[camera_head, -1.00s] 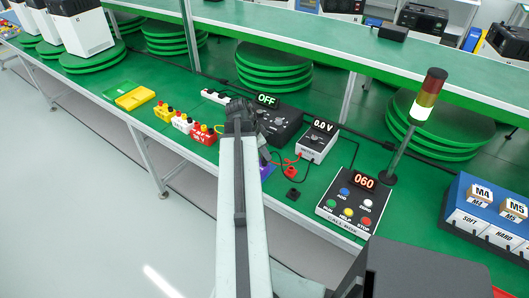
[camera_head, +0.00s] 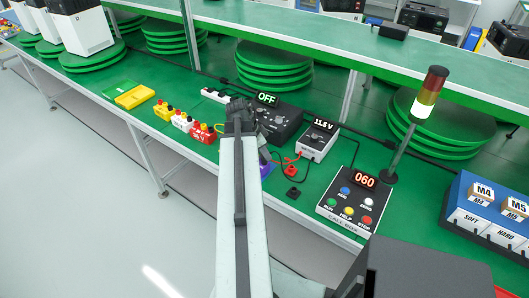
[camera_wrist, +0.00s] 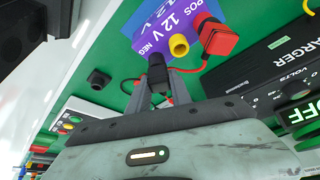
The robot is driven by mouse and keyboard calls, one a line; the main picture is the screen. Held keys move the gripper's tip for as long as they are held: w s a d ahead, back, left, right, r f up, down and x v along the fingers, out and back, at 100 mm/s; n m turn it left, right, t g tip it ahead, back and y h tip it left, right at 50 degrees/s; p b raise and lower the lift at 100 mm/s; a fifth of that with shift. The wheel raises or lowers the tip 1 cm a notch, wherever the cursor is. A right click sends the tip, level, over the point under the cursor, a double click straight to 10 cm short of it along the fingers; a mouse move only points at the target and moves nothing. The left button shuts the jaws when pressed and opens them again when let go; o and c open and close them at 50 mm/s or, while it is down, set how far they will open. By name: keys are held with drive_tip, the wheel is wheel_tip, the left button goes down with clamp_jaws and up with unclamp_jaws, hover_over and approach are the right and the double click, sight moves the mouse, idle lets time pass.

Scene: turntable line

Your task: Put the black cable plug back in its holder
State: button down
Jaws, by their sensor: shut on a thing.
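In the wrist view my gripper (camera_wrist: 156,88) is shut on the black cable plug (camera_wrist: 157,70). The plug is at the NEG side of a purple 12 V block (camera_wrist: 150,33); how deep it sits there is hidden. A red plug (camera_wrist: 219,40) sits at the POS side, with a yellow post (camera_wrist: 179,45) between. A small empty black holder (camera_wrist: 99,78) stands on the green bench, apart from the block; it also shows in the head view (camera_head: 292,193). There my arm hides most of the purple block (camera_head: 267,170) and the plug.
A meter (camera_head: 318,140) with a lit voltage display stands right of my arm, beside a charger (camera_head: 280,122) reading OFF. A call box (camera_head: 346,205) and signal lamp (camera_head: 428,95) stand further right. Cables cross the bench.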

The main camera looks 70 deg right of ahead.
idle(0.4)
drive_tip(key=c, duration=1.1)
unclamp_jaws()
drive_tip(key=shift+r, duration=0.1)
drive_tip(key=shift+r+p, duration=3.7)
drive_tip(key=shift+p, duration=0.05)
drive_tip(key=shift+f, duration=0.1)
